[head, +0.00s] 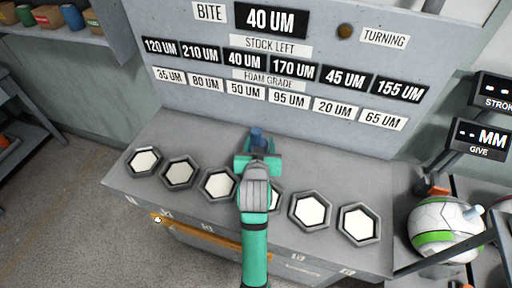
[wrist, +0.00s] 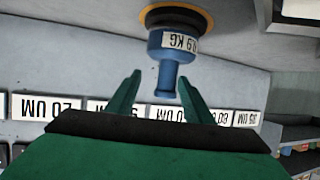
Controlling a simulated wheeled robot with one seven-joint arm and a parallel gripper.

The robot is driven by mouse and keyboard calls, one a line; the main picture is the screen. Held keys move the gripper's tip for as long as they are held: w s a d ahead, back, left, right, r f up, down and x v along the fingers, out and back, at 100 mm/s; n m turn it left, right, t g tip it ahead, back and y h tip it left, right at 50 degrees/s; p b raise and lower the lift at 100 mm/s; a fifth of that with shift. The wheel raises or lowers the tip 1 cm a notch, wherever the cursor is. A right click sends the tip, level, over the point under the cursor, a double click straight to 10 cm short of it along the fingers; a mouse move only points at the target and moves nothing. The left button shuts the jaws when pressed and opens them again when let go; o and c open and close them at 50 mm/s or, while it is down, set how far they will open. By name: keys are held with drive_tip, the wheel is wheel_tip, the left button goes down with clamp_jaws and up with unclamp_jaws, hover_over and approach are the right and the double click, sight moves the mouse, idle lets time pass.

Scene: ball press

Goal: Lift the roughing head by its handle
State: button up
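The roughing head shows in the wrist view as a blue body (wrist: 180,42) marked 0.9 KG, with a yellow and black disc (wrist: 176,17) at its base. Its narrow blue handle (wrist: 168,80) points toward my gripper. In the head view, a small blue part of it (head: 257,137) shows just past my gripper's tip, with the rest hidden. My gripper (wrist: 160,88) is open, with its green fingers on either side of the handle's end and a gap on each side. In the head view my gripper (head: 258,158) is over the grey bench.
The grey bench (head: 135,182) carries a row of several white hexagonal pads (head: 310,210). Behind it stands a grey board (head: 185,60) with lettered plates and a sign reading 40 UM. A rack at right holds a white and green ball (head: 440,222). Two dark displays (head: 482,138) hang at the right.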

sight(255, 139)
drive_tip(key=w, duration=0.2)
drive_tip(key=w+a+f, duration=0.1)
drive_tip(key=shift+w, duration=0.2)
drive_tip(key=shift+w+a+y, duration=0.1)
drive_tip(key=shift+a+y, duration=0.15)
drive_tip(key=shift+y, duration=0.05)
drive_tip(key=shift+w+d+f, duration=0.1)
